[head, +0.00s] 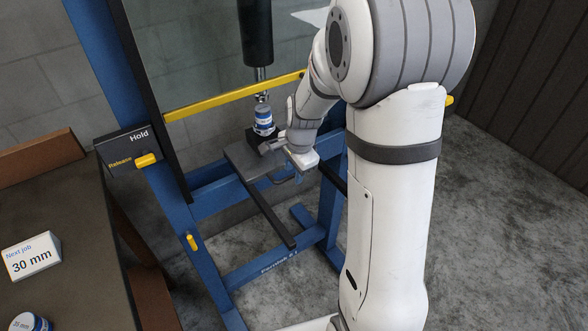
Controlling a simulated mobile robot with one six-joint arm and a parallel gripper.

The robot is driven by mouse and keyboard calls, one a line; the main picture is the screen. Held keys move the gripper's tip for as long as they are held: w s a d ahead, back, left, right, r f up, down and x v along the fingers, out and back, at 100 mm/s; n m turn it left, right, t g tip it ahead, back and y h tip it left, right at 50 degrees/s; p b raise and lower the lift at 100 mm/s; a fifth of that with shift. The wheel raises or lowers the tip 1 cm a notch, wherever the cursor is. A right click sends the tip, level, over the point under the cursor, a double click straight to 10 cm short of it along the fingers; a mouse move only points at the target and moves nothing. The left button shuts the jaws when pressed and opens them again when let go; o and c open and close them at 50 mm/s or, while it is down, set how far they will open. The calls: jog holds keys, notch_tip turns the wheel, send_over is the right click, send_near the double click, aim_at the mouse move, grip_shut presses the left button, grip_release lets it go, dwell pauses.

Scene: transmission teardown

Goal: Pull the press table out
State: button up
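The press table (243,158) is a grey plate inside the blue press frame (170,195), low under the dark press ram (256,35). A grey loop handle (284,179) shows at its front edge. A blue and white labelled cylinder (263,121) stands on a dark block on the table, below the ram. My gripper (268,147) is at the table, just right of the cylinder's base and above the handle. My white wrist partly covers that area. The fingers are too small to tell whether they are open or touching anything.
Black rails (270,215) reach forward from the press. A yellow bar (232,97) crosses the clear guard above the table. A Hold/Release panel with a yellow lever (146,160) is on the left post. A bench (70,260) at left bears a "Next job 30 mm" card (32,257).

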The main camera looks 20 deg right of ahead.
grip_shut()
jog(key=shift+s+d, duration=0.1)
jog(key=shift+s, duration=0.05)
dwell(0.5)
